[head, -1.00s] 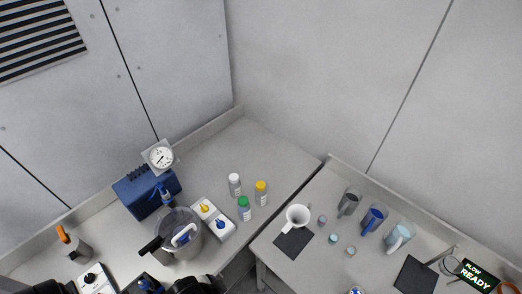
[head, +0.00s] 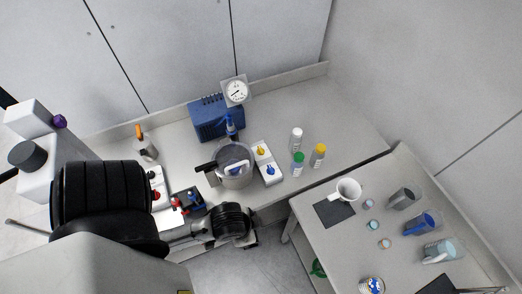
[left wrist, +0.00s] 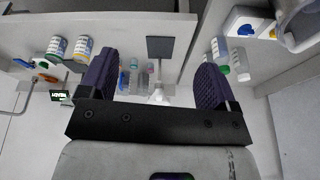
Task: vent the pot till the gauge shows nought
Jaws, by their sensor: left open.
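The clear round pot (head: 234,176) stands on the left bench, with a dark handle (head: 206,167) at its left. A blue fitting (head: 230,128) rises behind it. The round gauge (head: 236,91) stands behind the pot; its dark needle shows, but the reading is too small to tell. A white block (head: 262,153) with a yellow knob and a blue knob (head: 271,170) sits just right of the pot. In the left wrist view, my left gripper (left wrist: 155,82) is open and empty between its purple pads. The pot's edge (left wrist: 300,28) shows there at top right, apart from the fingers. My right gripper is not seen.
A blue box (head: 208,118) stands behind the pot. Three capped bottles, one with a green cap (head: 298,158), stand right of the block. A black tray (head: 187,203) lies front left. The right table holds a white jug (head: 347,189), a black mat (head: 334,213) and several tumblers.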

